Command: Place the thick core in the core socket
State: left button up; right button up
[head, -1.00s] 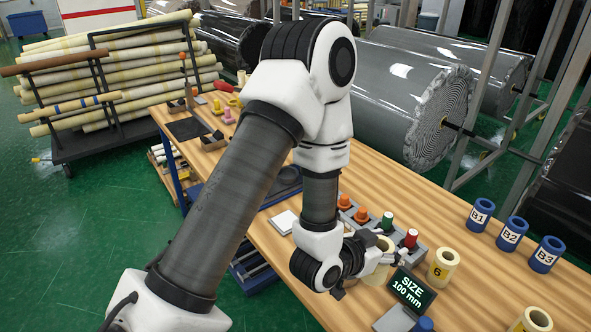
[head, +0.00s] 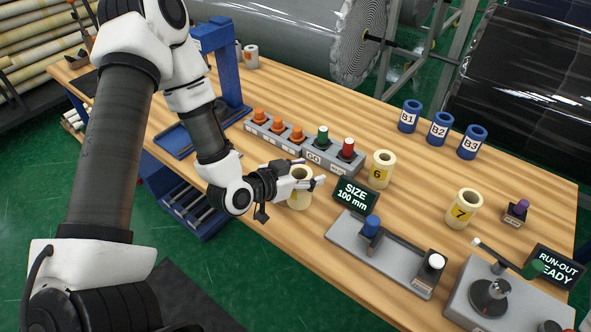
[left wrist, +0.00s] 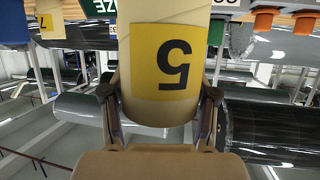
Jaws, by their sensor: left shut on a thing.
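My left gripper (head: 305,186) is shut on a cream core (head: 299,199) beside the black size display. In the left wrist view the core (left wrist: 168,70) fills the middle between both fingers, and its yellow label with a 5 appears upside down. I cannot tell whether its base touches the table. Cores 6 (head: 382,170) and 7 (head: 463,209) stand upright to the right. A grey device with a round post (head: 489,297) is at the lower right. I cannot tell which part is the core socket. My right gripper is not in view.
The size display (head: 355,196) and a grey plate with a blue post (head: 372,226) stand close by. Button boxes (head: 334,158) lie behind the gripper. Blue cores B1 (head: 409,116), B2 (head: 440,129) and B3 (head: 473,142) stand farther back. Bare wood lies between cores 6 and 7.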

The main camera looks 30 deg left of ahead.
pick_arm(q)
jog(key=w+a+f+p, duration=0.1)
jog(key=w+a+f, duration=0.1)
jog(key=a, duration=0.1)
jog(key=w+a+f+p, duration=0.1)
jog(key=a, duration=0.1)
jog(key=shift+w+a+f+p, duration=0.15)
jog(key=shift+w+f+p, duration=0.15)
jog(key=shift+w, duration=0.05)
jog(key=shift+w+f, duration=0.1)
jog(key=shift+f, duration=0.1)
jog(key=shift+a+f, duration=0.1)
jog(key=shift+f, duration=0.05)
jog(key=o, duration=1.3)
jog(key=shift+c, duration=0.2)
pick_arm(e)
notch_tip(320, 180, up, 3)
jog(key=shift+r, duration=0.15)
